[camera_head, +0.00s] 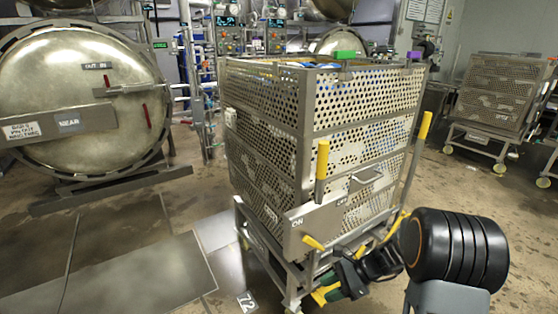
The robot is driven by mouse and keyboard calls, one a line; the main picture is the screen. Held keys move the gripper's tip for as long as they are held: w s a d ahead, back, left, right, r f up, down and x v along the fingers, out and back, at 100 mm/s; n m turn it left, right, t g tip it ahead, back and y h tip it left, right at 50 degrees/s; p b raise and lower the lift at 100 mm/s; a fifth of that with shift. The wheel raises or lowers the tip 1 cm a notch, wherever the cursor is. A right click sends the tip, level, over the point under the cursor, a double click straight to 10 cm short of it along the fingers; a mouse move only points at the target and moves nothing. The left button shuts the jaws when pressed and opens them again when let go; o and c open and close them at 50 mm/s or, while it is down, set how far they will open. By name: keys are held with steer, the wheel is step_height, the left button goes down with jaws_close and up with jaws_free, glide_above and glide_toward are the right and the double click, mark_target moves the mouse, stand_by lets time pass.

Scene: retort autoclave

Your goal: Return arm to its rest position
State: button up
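My arm (455,248) enters at the lower right; its thick black ribbed joint and grey link show. My gripper (338,284) is low in front of the cart, at the lower middle of the picture. It is dark with green and yellow parts near it. Its fingers are small and partly hidden, so I cannot tell whether it is open or shut, or whether it touches the cart frame.
A perforated metal basket cart (262,130) with yellow handles stands close in front. A round retort door (75,85) is at the left. Another cart (492,90) stands at the back right. Floor (150,270) is clear at lower left.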

steer(key=s+r+n+t+h+p, duration=0.1)
steer(key=s+r+n+h+p, duration=0.2)
steer(key=r, duration=0.6)
steer(key=s+d+r+n+t+h+p, duration=0.1)
steer(key=s+r+n+h+p, duration=0.3)
steer(key=r+n, duration=0.4)
steer(key=s+d+r+n+t+h+p, duration=0.1)
steer(key=s+r+n+t+h+p, duration=0.1)
steer(key=r, duration=0.9)
steer(key=s+n+h+p, duration=0.1)
steer(key=s+n+p, duration=0.1)
steer(key=n+p, duration=0.1)
steer(key=shift+s+n+t+h, duration=0.2)
steer(key=shift+n+t+h, duration=0.15)
steer(key=shift+n, duration=0.35)
